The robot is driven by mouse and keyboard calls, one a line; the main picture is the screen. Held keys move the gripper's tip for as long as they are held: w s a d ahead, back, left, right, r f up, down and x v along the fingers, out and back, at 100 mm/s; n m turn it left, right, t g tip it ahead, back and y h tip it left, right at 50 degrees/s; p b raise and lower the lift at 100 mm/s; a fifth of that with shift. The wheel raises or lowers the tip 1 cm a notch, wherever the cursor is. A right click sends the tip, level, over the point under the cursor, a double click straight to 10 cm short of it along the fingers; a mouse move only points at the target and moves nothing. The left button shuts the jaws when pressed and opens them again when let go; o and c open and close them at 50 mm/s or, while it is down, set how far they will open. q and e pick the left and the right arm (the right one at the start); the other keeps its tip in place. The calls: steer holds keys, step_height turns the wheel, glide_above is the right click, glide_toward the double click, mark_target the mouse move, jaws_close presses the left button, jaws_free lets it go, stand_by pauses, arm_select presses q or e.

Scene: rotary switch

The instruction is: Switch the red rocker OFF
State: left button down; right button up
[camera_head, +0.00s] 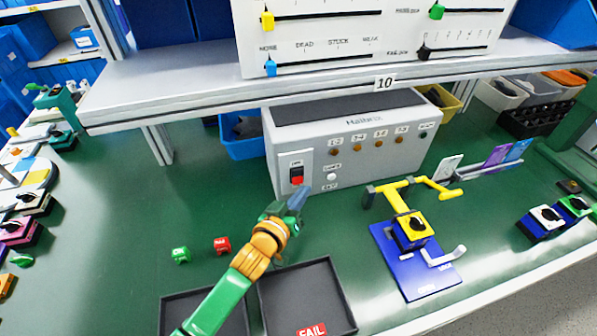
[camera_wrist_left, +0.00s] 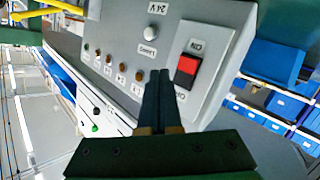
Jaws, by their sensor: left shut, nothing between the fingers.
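The red rocker (camera_head: 296,173) sits on a white plate at the left of the grey box front (camera_head: 348,155). In the left wrist view the rocker (camera_wrist_left: 187,70) shows a bright red part towards the ON label and a dark part towards the OFF label. My left gripper (camera_head: 301,194) is shut and empty, just below and in front of the rocker. In the left wrist view its fingertips (camera_wrist_left: 158,78) lie beside the rocker, towards the white button (camera_wrist_left: 151,33). I cannot tell whether they touch the panel. My right gripper is not in view.
A shelf (camera_head: 190,90) overhangs the box. Dark trays (camera_head: 335,285) lie at the front. A blue plate with a yellow switch (camera_head: 411,228) stands to the right.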

arm_select(q)
steer(key=s, duration=0.1)
steer(key=s+d, duration=0.1)
steer(key=s, duration=0.1)
steer(key=shift+f+p, duration=0.2)
steer(key=shift+p, duration=0.1)
